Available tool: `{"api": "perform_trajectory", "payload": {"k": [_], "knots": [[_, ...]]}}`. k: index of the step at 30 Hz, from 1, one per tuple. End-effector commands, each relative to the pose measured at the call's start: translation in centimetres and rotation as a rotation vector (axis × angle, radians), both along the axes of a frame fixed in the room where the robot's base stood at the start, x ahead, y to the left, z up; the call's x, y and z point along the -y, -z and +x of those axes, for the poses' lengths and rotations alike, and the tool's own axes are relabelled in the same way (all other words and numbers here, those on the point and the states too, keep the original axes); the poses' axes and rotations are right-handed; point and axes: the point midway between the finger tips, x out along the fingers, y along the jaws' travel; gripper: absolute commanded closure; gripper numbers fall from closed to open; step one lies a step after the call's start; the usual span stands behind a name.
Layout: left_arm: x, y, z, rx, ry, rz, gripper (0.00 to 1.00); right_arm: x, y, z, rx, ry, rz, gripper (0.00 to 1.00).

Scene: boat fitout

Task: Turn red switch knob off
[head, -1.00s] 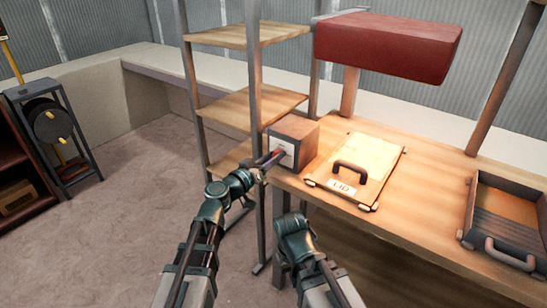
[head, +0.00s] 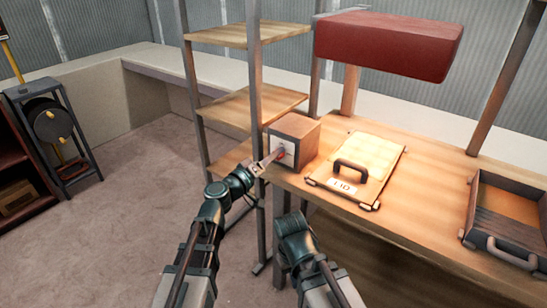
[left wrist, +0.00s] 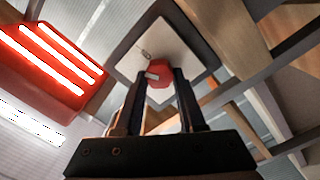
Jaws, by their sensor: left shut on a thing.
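The red switch knob (head: 281,153) sits on a pale plate on the front of a small box (head: 305,144) at the left end of the workbench. My left gripper (head: 275,157) reaches it from the front left and is shut on it. In the left wrist view the red knob (left wrist: 159,73) is between the two dark fingertips of my left gripper (left wrist: 159,76), against the white plate (left wrist: 155,47) with a dark surround. Small markings show on the plate and knob. My right arm is low in front of the bench; its fingers cannot be seen.
A tan panel with a dark handle and a label (head: 372,162) lies on the bench (head: 425,205) right of the box. An open case (head: 510,205) stands farther right. A shelf post (head: 255,80) rises close to my left gripper. A red lamp hood (head: 388,46) hangs above.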

Motion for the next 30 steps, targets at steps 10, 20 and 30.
{"api": "perform_trajectory", "payload": {"k": [10,20,30], "knots": [[-0.04,0.22,-0.01,-0.193,0.000,-0.266,1.00,0.00,0.48,0.00,0.000,0.000,0.000,1.00],[-0.05,0.36,-0.01,-0.375,-0.001,-0.517,1.00,0.00,0.81,0.00,0.000,0.000,0.000,1.00],[-0.03,0.48,-0.04,-0.534,-0.001,-0.735,1.00,0.00,0.99,0.00,0.000,0.000,0.000,1.00]]}}
